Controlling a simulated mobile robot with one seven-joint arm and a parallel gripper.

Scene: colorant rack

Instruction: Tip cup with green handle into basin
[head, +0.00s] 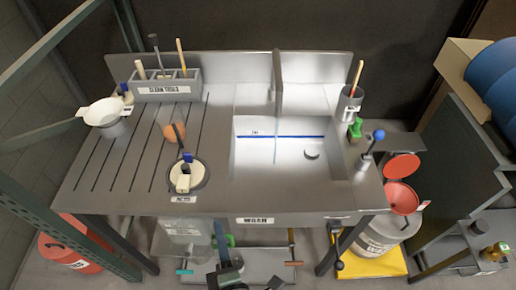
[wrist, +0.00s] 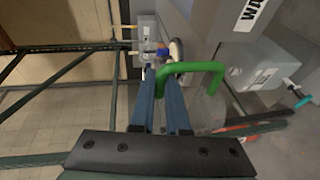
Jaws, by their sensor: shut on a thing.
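The basin (head: 255,170) is a steel sink in the counter's right half, with a round drain and a blue line along its back wall. My gripper (head: 220,232) is low in front of the counter's front edge, outside the basin and below its rim. In the wrist view my gripper (wrist: 164,72) has its two blue fingers shut on the green handle (wrist: 216,78), a bent loop reaching right. The green handle also shows beside the fingers in the head view (head: 231,240). The cup's body is hard to make out; its contents and tilt cannot be told.
The counter's front edge with the WASH label (head: 255,220) lies between my gripper and the basin. A faucet (head: 277,80) stands behind the basin. A translucent container (head: 183,240) is under the counter.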

